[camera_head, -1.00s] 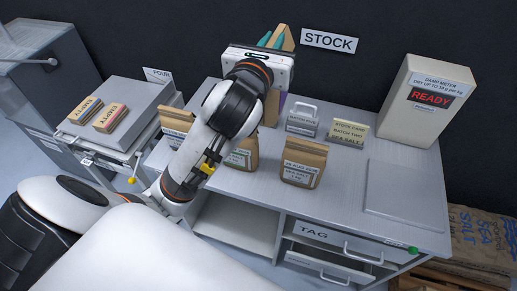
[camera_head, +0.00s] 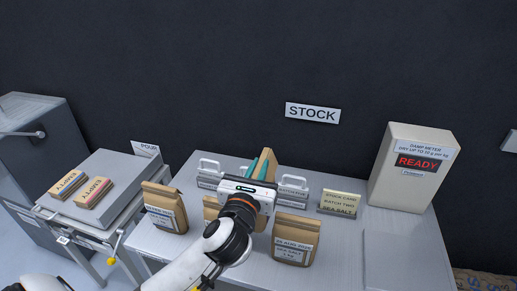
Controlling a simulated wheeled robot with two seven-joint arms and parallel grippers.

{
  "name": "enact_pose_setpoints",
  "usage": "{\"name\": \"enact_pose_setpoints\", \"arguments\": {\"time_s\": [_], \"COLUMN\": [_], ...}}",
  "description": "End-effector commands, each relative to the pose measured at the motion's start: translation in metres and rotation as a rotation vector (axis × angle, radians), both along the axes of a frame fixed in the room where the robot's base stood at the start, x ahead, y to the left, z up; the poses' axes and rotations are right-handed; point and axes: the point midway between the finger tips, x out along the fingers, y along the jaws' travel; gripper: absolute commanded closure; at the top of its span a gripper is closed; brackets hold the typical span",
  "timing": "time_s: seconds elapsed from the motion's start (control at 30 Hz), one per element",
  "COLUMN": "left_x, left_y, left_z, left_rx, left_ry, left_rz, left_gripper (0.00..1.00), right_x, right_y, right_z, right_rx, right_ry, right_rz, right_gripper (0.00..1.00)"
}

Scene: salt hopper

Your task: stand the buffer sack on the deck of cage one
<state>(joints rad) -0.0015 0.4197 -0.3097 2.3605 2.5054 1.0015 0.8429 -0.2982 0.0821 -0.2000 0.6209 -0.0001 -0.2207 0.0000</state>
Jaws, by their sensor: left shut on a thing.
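My left gripper (camera_head: 260,172) is over the middle of the grey bench. Its teal fingers are shut on a brown paper sack (camera_head: 268,157), mostly hidden behind the gripper. I cannot read its label or tell if its base touches the bench. Three similar sacks stand upright on the bench: a left sack (camera_head: 165,207), a middle sack (camera_head: 211,206) largely covered by my arm, and a right sack (camera_head: 296,239) labelled sea salt. I cannot tell from labels which is the buffer sack. Cage one is not recognisable in view. My right gripper is not in view.
Small handled metal holders (camera_head: 293,188) and a stock card (camera_head: 339,203) stand behind the sacks. A damp meter (camera_head: 412,170) showing READY is at the right. A grey unit (camera_head: 115,170) at left carries two EMPTY bundles. The bench's front right (camera_head: 395,255) is clear.

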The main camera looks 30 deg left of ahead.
Motion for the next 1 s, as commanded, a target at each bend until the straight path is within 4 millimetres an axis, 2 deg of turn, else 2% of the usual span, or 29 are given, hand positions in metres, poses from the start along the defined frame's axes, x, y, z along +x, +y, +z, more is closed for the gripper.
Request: {"name": "enact_pose_setpoints", "arguments": {"time_s": [0.03,0.2,0.4,0.67,0.9,1.0], "left_x": [-0.001,0.0,0.0,0.0,0.0,0.0], "left_y": [0.0,0.0,0.0,0.0,0.0,0.0], "left_z": [-0.013,-0.051,-0.087,-0.105,-0.136,-0.141], "left_rx": [0.002,0.003,0.001,0.001,0.002,0.002], "left_ry": [-0.001,-0.003,-0.005,-0.007,-0.006,-0.008], "left_rz": [-0.001,0.0,-0.001,-0.001,-0.001,-0.001], "left_gripper": [1.0,1.0,1.0,1.0,1.0,1.0], "right_x": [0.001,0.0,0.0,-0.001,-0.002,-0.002], "right_y": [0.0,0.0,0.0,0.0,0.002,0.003], "right_z": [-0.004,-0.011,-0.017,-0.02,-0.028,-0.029], "right_rx": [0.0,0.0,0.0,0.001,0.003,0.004], "right_ry": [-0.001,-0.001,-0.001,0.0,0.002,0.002], "right_rz": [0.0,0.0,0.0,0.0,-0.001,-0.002], "right_gripper": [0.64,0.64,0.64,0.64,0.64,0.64]}}
